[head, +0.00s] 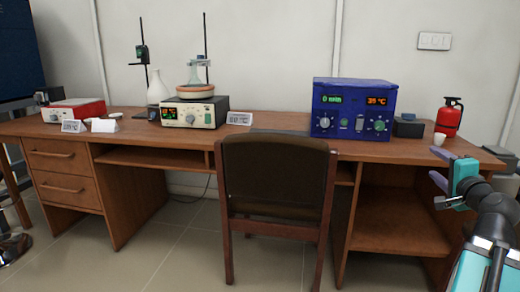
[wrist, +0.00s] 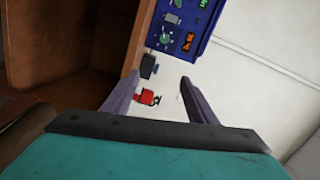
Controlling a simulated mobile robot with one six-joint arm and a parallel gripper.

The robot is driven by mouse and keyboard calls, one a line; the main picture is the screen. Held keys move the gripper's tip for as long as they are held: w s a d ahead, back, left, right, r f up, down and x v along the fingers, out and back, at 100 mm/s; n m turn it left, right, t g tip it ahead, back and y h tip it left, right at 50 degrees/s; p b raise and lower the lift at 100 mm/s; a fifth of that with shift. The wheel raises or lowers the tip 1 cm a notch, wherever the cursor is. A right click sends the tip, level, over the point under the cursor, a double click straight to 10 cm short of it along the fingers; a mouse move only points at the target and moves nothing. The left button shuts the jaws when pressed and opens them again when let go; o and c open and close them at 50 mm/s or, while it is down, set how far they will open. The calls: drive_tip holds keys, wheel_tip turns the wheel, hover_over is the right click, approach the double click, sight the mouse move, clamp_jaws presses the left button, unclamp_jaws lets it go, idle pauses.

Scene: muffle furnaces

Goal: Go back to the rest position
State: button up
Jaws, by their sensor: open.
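My gripper (head: 442,168) is at the right side of the head view, in front of the desk's right end. Its two grey-violet fingers are apart with nothing between them. In the wrist view my gripper (wrist: 160,100) also shows open, its fingers spread. The wrist view is tilted, and the red extinguisher (wrist: 146,97) and blue device (wrist: 185,35) appear beyond the fingers. A small white cup (head: 439,139) stands on the desk just behind the fingers in the head view.
The wooden desk (head: 270,134) spans the view, with a brown chair (head: 276,185) before it. On it stand the blue device (head: 353,108), a red extinguisher (head: 449,118), a beige heater (head: 195,112) with a flask (head: 200,72), and a red-and-white device (head: 74,110). Floor at front left is clear.

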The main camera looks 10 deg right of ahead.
drive_tip(key=w+a+f+n+g+y+p, duration=0.1)
drive_tip(key=w+a+f+y+p, duration=0.2)
drive_tip(key=w+a+f+p, duration=0.4)
drive_tip(key=w+a+f+n+g+y+p, duration=0.1)
drive_tip(key=w+a+f+g+y+p, duration=0.15)
drive_tip(key=w+a+f+p, duration=0.4)
drive_tip(key=a+f+n+g+y+p, duration=0.1)
drive_tip(key=a+f+g+p, duration=0.15)
drive_tip(key=a+f, duration=0.4)
drive_tip(key=s+a+f+n+g+y+p, duration=0.1)
drive_tip(key=a+f+n+y+p, duration=0.2)
drive_tip(key=a, duration=0.6)
drive_tip(key=a+f+g+p, duration=0.2)
drive_tip(key=a+f+p, duration=0.1)
drive_tip(key=a+f, duration=0.4)
drive_tip(key=s+a+f+n+g+p, duration=0.3)
drive_tip(key=s+a+f+p, duration=0.15)
drive_tip(key=s+a, duration=0.35)
drive_tip(key=s+a+f+n+g+p, duration=0.35)
drive_tip(key=s+a+f, duration=0.3)
drive_tip(key=s, duration=0.35)
drive_tip(key=s+d+f+n+g+h+p, duration=0.2)
drive_tip(key=s+n+g, duration=0.1)
drive_tip(key=s, duration=0.7)
drive_tip(key=s+d+f+n+g+h+p, duration=0.1)
drive_tip(key=s+f+n+g+h+p, duration=0.1)
drive_tip(key=s, duration=0.8)
drive_tip(key=shift+d+f+n+g, duration=0.25)
drive_tip(key=shift+d+n+g, duration=0.15)
drive_tip(key=shift+n+g, duration=0.5)
